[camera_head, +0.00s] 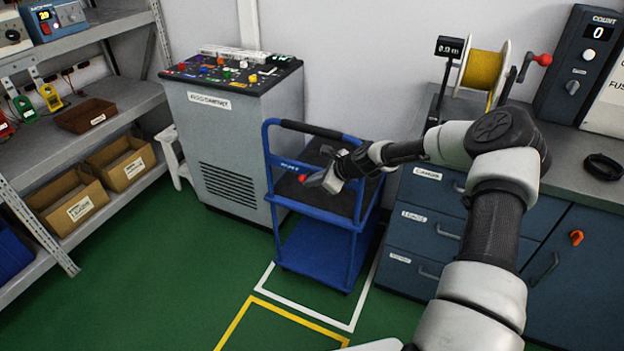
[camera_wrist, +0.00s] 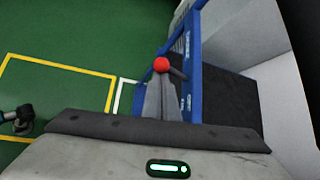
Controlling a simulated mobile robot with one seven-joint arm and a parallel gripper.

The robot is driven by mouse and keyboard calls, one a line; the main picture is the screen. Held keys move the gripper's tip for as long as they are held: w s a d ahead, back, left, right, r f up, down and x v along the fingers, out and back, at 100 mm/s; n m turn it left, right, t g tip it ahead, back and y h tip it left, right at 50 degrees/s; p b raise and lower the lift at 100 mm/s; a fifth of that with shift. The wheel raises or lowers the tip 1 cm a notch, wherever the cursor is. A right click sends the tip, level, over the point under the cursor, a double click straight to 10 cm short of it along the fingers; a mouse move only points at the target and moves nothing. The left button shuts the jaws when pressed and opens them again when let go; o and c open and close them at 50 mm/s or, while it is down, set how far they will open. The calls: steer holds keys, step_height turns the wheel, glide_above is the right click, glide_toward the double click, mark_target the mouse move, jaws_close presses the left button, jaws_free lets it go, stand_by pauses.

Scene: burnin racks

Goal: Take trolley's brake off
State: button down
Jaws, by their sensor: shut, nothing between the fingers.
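The blue trolley (camera_head: 311,255) stands against the wall side, between the grey console and the drawer cabinet. It has a dark top mat, a lower shelf and a black-gripped push handle. A red ball knob (camera_head: 302,178) shows at its upper left side, probably the brake lever's end. My gripper (camera_head: 318,181) is at the trolley's top, just right of the knob in the head view. In the wrist view my closed fingers (camera_wrist: 162,103) point at the red knob (camera_wrist: 161,64), right at their tips. I cannot tell whether they touch it.
White floor lines (camera_head: 311,312) frame the trolley, with a yellow outline (camera_head: 240,320) in front. The grey console (camera_head: 240,130) is close on the left, the blue drawer cabinet (camera_head: 424,232) close on the right. Green floor in front is clear.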

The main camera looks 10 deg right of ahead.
steer(key=shift+f, duration=0.1)
steer(key=shift+r+p, duration=0.55)
steer(key=shift+r, duration=0.2)
step_height(320, 180, down, 4)
steer(key=d+f+b, duration=0.1)
steer(key=b, duration=0.2)
steer(key=w+p+v, duration=0.1)
steer(key=p+v, duration=0.1)
steer(key=v, duration=0.9)
steer(key=shift+d+r, duration=0.4)
steer(key=shift+d, duration=0.1)
steer(key=shift+s, duration=0.15)
